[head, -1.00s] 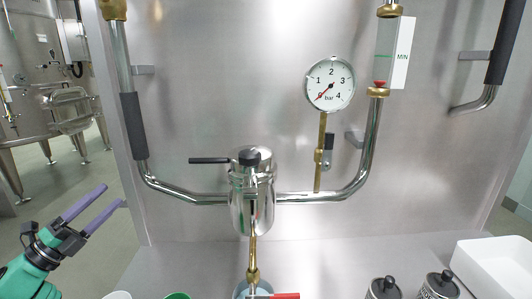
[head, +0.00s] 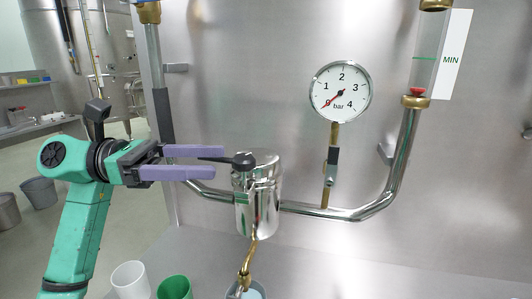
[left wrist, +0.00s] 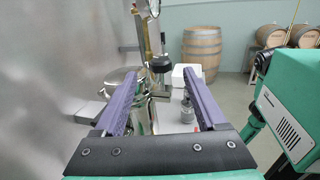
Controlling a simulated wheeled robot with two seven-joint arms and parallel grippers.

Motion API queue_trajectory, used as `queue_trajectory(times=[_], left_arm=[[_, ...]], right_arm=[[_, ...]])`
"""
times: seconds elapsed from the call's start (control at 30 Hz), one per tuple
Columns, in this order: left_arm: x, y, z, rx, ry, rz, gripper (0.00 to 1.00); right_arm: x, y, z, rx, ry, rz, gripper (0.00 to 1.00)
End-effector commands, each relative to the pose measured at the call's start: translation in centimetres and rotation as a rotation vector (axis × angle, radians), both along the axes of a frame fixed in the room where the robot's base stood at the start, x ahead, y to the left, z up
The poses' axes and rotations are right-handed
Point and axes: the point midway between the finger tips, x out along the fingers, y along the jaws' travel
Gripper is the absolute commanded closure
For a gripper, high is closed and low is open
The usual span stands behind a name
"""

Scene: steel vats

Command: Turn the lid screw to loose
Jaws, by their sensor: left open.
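The lid screw (head: 243,161) is a black knob with a thin black handle pointing left, on top of a shiny steel pot (head: 258,205) in the pipe line. My left gripper (head: 219,163) is open, with its purple fingers pointing right at the screw. In the head view the handle shows between the fingertips, and the knob lies just past them. In the left wrist view the black knob (left wrist: 160,65) shows between the two fingers, apart from both. Contact with the handle cannot be told. My right gripper is not in view.
A pressure gauge (head: 341,91) stands on a brass stem right of the pot. Steel pipes rise on both sides, close to the steel back panel. A white cup (head: 130,280) and a green cup (head: 174,288) stand at the bottom left. A brass spout (head: 246,263) hangs below the pot.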

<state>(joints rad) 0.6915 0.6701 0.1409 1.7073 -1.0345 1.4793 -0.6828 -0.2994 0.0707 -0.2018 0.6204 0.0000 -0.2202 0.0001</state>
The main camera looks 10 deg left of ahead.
Motion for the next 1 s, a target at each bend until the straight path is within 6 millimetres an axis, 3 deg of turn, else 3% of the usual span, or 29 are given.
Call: queue_trajectory(times=[0.1,0.3,0.43,0.67,0.8,0.87,1.0], left_arm=[[0.5,-3.3,0.5,-0.002,0.000,-0.005,0.27],[1.4,-7.4,0.4,-0.003,0.002,-0.003,0.27],[1.6,-8.5,0.2,-0.004,0.002,-0.001,0.27],[1.6,-8.6,0.1,-0.003,0.003,0.000,0.27],[1.6,-8.5,0.1,-0.003,0.003,0.000,0.80],[1.6,-8.5,0.1,-0.003,0.003,0.000,1.00],[1.7,-8.5,0.0,-0.003,0.003,0.002,1.00]], right_arm=[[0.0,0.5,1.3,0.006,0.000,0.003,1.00],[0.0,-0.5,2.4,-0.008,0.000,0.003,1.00],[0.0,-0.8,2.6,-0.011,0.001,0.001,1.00],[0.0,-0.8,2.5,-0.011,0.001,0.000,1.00],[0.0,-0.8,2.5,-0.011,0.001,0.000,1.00],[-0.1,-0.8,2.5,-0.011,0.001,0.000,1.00],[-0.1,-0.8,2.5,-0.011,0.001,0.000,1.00]])
